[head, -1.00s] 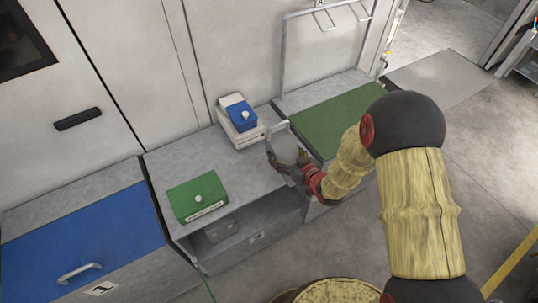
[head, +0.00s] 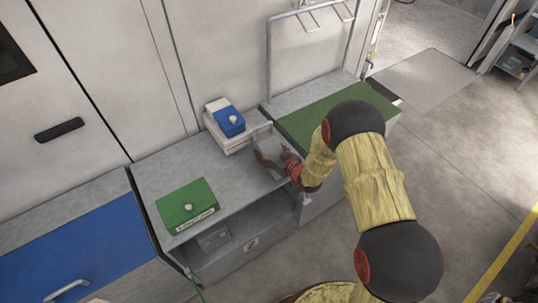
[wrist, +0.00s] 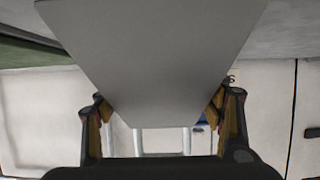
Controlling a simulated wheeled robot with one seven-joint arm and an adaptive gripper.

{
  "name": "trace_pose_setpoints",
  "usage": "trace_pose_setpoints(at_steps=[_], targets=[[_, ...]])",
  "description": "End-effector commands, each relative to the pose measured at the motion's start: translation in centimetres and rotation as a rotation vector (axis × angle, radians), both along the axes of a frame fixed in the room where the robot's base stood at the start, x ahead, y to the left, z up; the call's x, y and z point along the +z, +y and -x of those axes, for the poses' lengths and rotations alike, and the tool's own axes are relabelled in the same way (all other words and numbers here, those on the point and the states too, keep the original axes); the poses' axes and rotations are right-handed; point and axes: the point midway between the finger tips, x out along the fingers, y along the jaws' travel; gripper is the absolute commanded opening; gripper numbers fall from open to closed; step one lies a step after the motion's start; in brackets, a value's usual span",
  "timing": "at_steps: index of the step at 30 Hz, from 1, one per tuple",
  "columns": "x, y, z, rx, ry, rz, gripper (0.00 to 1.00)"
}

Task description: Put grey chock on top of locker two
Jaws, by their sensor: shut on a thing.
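The grey chock (wrist: 155,55) fills the upper middle of the wrist view as a flat grey face narrowing toward my gripper (wrist: 160,112). The fingers press on its two sides. In the head view the chock (head: 276,146) is partly hidden by my gripper (head: 268,160), above the right end of the middle, open-fronted grey locker (head: 155,179). I cannot tell whether it touches that top. To the left is a locker with a blue top (head: 85,235); to the right is one with a green top (head: 300,122). I cannot read which is locker two.
A green box with a knob (head: 187,205) sits at the front left of the middle top. A white box (head: 225,135) with a blue box (head: 230,122) on it stands at the back. A grey box (head: 213,239) is inside the shelf. A metal frame (head: 268,60) rises behind the green top.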

Motion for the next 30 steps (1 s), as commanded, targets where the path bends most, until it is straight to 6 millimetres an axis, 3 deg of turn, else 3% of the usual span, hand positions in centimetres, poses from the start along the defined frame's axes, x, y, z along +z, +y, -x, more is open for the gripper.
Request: trace_pose_setpoints(at_steps=[4,15,16,25,30], targets=[[-1.7,0.0,-0.1,-0.001,-0.003,-0.001,0.11],[-2.0,0.0,-0.1,-0.001,-0.004,-0.001,0.11],[-2.2,0.0,0.1,0.000,0.002,0.000,0.68],[-2.1,0.0,0.1,0.000,0.002,0.000,0.85],[-2.1,0.0,0.1,0.000,0.002,0.000,0.86]])
